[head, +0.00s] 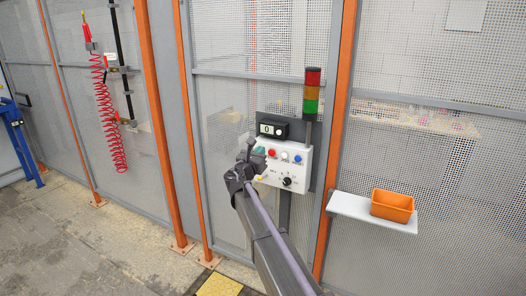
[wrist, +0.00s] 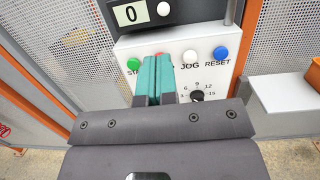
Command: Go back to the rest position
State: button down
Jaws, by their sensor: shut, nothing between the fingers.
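My gripper (wrist: 154,78) is shut and empty, its two teal fingers together, in front of the white control panel (wrist: 213,48). In the head view my gripper (head: 248,146) is at the left part of the panel (head: 300,172). The fingers hide part of the panel, including much of the red button and some lettering. I cannot tell whether the fingertips touch the panel. The green button (wrist: 133,63), white button (wrist: 190,57) and blue button (wrist: 220,53) show around them. A black dial (wrist: 197,95) is to the right of the fingers.
A black display (wrist: 150,14) reading 0 sits above the panel. A signal tower (head: 312,93) stands above its right side. An orange bin (head: 392,206) rests on a white shelf (head: 348,208) to the right. Mesh fencing with orange posts (head: 335,125) stands behind. A red coiled hose (head: 107,115) hangs at left.

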dwell(0.4)
jog(key=s+d+f+m+g+y, duration=0.1)
jog(key=s+d+f+m+g, duration=0.3)
jog(key=s+m, duration=0.3)
jog(key=s+d+f+m+g, duration=0.2)
jog(key=s+f+m+g, duration=0.25)
jog(key=s+m, duration=0.25)
jog(key=s+d+f+m+g+y, duration=0.1)
jog(key=s+d+f+m+g, duration=0.2)
jog(key=s+f+m, duration=0.3)
jog(key=s+f+m+g+y, duration=0.2)
jog(key=s+m+y, duration=0.2)
jog(key=s, duration=0.7)
jog(key=s+d+f+m+g+y, duration=0.1)
jog(key=s+f+m+g+y, duration=0.2)
jog(key=s, duration=0.9)
jog(key=m+y, duration=0.1)
jog(key=m, duration=0.1)
jog(key=shift+s+d+m, duration=0.15)
jog(key=shift+s+m, duration=0.1)
jog(key=shift+m, duration=0.15)
jog(key=shift+f, duration=0.1)
